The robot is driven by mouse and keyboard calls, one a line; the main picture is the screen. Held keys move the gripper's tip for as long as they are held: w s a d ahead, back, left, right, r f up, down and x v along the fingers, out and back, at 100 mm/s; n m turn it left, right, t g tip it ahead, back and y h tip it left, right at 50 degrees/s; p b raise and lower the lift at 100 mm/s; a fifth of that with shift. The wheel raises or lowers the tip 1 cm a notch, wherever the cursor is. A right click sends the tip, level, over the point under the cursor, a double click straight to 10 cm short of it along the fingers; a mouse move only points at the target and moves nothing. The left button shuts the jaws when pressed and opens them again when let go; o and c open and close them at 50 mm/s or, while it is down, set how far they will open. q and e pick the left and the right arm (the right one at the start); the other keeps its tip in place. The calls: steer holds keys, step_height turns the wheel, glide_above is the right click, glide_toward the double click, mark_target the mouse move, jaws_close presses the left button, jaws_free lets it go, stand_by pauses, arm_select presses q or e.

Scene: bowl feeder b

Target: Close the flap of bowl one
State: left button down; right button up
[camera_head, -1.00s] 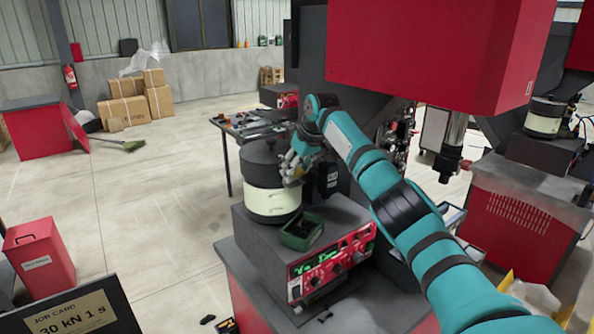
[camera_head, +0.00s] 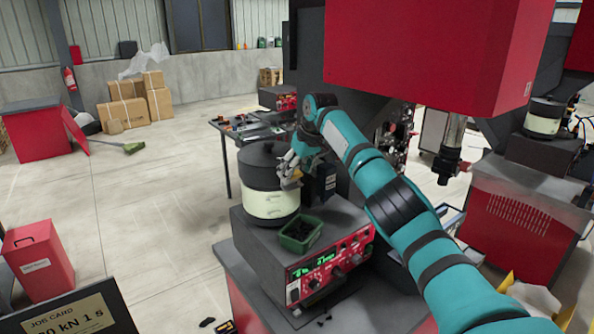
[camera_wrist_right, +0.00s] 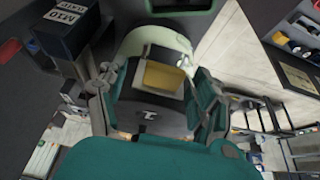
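Bowl one seems to be the round feeder bowl (camera_head: 268,204), cream below and dark grey on top, standing on the grey feeder housing. My right gripper (camera_head: 290,178) is at the right side of this bowl, its fingertips close against or touching it. In the right wrist view the cream bowl wall (camera_wrist_right: 178,36) is beyond the gripper (camera_wrist_right: 165,62). A yellow patch in a dark frame shows between the finger links there; I cannot tell whether it is the flap. The flap's position and the gap between the fingertips are unclear. My left gripper is not in view.
A green tray (camera_head: 300,235) of dark parts sits in front of the bowl, above the red control panel (camera_head: 330,262). A dark box (camera_head: 325,182) stands close right of the gripper. A large red machine head (camera_head: 425,55) hangs above right. Open floor lies left.

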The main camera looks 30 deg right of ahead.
steer(key=shift+a, duration=0.15)
steer(key=v, duration=1.2)
